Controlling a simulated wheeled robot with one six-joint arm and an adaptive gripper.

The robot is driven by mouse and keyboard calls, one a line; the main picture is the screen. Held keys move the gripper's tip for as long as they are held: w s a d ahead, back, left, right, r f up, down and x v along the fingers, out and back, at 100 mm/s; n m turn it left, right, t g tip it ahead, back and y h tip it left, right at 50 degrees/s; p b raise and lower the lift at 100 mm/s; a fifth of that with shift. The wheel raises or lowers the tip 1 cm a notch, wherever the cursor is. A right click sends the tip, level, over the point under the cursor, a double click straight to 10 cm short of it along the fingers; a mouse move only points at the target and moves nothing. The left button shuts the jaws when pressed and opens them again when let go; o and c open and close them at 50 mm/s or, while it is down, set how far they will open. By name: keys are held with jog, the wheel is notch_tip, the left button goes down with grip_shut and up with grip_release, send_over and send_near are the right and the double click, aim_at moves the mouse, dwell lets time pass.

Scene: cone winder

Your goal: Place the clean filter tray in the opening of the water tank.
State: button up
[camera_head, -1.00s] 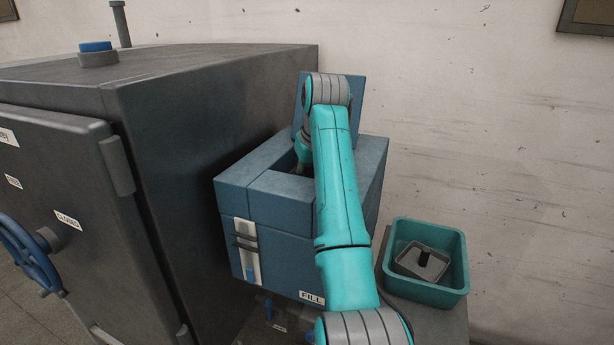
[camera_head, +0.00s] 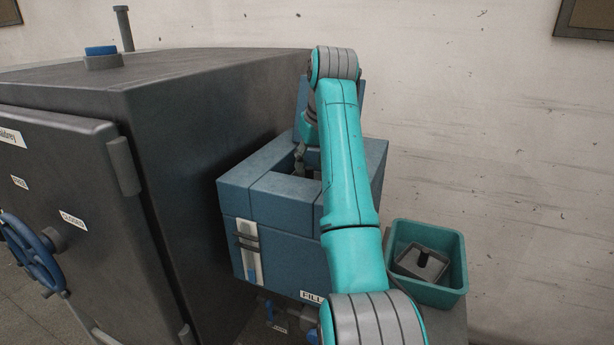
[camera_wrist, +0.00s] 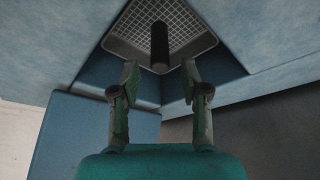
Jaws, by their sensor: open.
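A grey mesh filter tray (camera_wrist: 190,36) with a dark upright handle (camera_wrist: 159,48) sits in the opening of the blue water tank (camera_head: 275,228). In the wrist view its rim lies close to the tank's blue walls; whether it is fully level or seated I cannot tell. My gripper (camera_wrist: 160,80) is open, its two fingertips apart and clear of the handle, which stands just beyond them. In the head view my gripper (camera_head: 308,160) is over the tank opening, partly hidden by my arm, and the tray there is hidden.
The tank's raised lid (camera_head: 302,105) stands behind the opening. A teal bin (camera_head: 428,291) at right holds another grey tray (camera_head: 422,262) with a dark handle. A large dark metal cabinet (camera_head: 220,110) stands close on the left. The wall is behind.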

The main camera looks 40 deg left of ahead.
jog(key=v, duration=0.6)
jog(key=shift+r, duration=0.1)
dwell(0.4)
